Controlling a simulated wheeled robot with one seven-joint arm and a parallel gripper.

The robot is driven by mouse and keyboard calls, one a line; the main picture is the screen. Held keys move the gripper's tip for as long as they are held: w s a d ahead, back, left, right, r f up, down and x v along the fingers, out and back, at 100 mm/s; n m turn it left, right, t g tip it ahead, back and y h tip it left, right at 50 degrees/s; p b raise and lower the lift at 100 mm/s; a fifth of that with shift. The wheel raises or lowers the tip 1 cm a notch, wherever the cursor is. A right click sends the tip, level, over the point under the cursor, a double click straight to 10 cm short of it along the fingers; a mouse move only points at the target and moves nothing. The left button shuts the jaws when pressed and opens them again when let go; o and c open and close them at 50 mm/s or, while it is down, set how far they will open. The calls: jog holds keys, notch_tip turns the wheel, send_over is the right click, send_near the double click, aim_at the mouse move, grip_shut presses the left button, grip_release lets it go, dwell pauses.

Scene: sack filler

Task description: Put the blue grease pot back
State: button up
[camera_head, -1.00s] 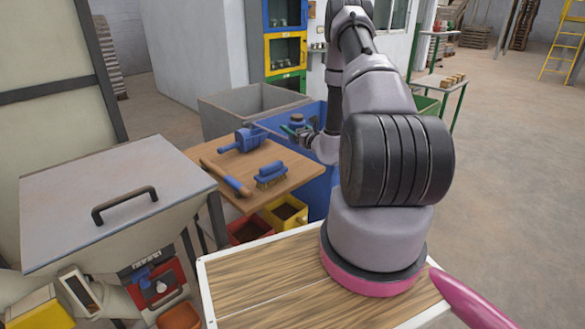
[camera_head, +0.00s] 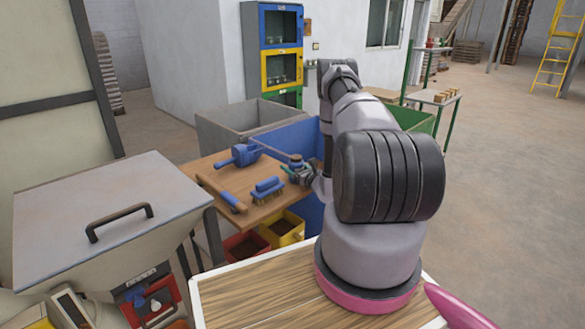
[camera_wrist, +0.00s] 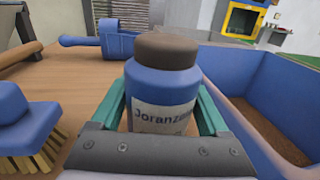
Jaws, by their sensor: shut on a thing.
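The blue grease pot has a dark brown lid and a pale label reading "Joranza…". It stands upright in the middle of the wrist view (camera_wrist: 162,92) and shows small in the head view (camera_head: 296,159). My gripper (camera_head: 299,174) is shut on the pot, with teal fingers on both sides of it in the wrist view (camera_wrist: 160,118). The pot is at the right edge of the wooden table (camera_head: 205,176). Its base is hidden by my gripper, so I cannot tell whether it touches the wood.
A blue brush (camera_head: 267,188), a blue-handled tool (camera_head: 233,201) and a blue scoop (camera_head: 240,155) lie on the table. A blue bin (camera_wrist: 262,75) adjoins it on the right. A cabinet with blue (camera_head: 281,25), yellow (camera_head: 282,68) and green (camera_head: 289,98) sections stands behind.

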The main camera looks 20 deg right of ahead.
jog(key=o, duration=1.6)
jog(key=shift+f, duration=0.1)
